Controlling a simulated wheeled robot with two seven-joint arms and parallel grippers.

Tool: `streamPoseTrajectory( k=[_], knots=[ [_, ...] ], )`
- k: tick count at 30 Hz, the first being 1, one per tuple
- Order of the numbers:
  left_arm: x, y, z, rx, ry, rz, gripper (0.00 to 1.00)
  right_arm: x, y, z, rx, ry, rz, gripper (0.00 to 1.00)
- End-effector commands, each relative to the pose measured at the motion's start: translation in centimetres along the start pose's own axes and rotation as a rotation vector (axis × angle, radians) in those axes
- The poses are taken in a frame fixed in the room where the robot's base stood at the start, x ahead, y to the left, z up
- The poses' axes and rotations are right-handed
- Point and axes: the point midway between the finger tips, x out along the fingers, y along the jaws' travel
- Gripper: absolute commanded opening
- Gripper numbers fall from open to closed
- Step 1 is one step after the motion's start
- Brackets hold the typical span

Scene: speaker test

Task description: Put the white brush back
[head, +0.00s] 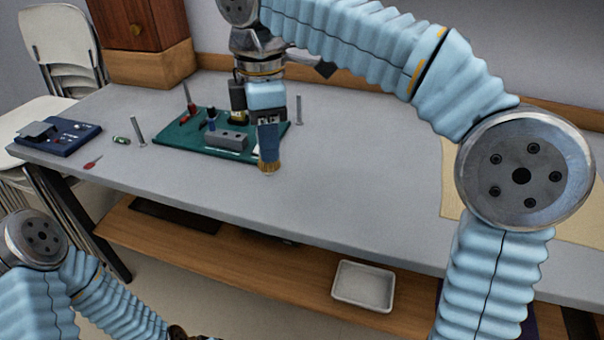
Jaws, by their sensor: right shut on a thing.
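My right gripper (267,117) hangs over the front right part of a green mat (172,141) on the grey table. It is shut on a brush (268,146), which points down. The brush shows a dark blue body and tan bristles at its lower end; I see no white on it, and its upper end is hidden in the gripper. The bristle tip shows in front of the mat's edge; I cannot tell whether it touches the table. My left arm is at the lower left, and its gripper is not clearly in view.
A grey block (227,140) and several small tools stand on the mat. Metal posts stand near it, at left (137,131) and right (299,111). A blue device (58,138) is at the table's left end. A white tray (363,286) sits on the lower shelf. The table's middle front is clear.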

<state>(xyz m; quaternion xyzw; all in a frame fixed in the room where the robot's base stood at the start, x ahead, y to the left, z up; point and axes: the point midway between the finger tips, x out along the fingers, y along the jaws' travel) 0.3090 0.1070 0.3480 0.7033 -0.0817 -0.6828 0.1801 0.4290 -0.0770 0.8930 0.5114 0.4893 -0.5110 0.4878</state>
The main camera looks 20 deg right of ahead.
Motion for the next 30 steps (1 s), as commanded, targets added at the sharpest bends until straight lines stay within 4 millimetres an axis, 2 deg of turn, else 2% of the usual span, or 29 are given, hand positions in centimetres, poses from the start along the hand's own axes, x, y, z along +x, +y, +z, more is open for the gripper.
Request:
streamPoseTrajectory(
  k=[1, 3, 6, 15, 18, 21, 30],
  knots=[
    [0.2, -0.1, 0.0, 0.000, 0.000, 0.000, 0.43, 0.8, 0.7, 1.4, 0.006, 0.000, 0.000, 0.00],
    [0.7, -0.3, 0.0, -0.001, 0.000, 0.000, 0.43, 2.5, 1.3, 2.4, 0.003, -0.001, -0.002, 0.00],
    [0.9, -0.4, 0.0, -0.001, 0.000, -0.001, 0.43, 4.2, 2.1, 3.7, 0.003, -0.001, -0.001, 0.00],
    [1.3, -0.6, 0.0, -0.002, 0.001, -0.001, 0.43, 6.8, 3.2, 5.7, 0.002, -0.001, 0.000, 0.00],
    [1.5, -0.7, 0.0, -0.002, 0.001, -0.002, 0.43, 8.6, 3.1, 5.5, -0.001, -0.001, -0.002, 0.00],
    [1.6, -0.7, 0.0, -0.002, 0.001, -0.002, 0.43, 9.5, 3.1, 5.5, 0.000, 0.000, 0.000, 0.00],
    [1.6, -0.7, 0.0, -0.002, 0.001, -0.002, 0.43, 9.7, 3.1, 5.4, 0.000, 0.000, 0.001, 0.00]
  ],
)
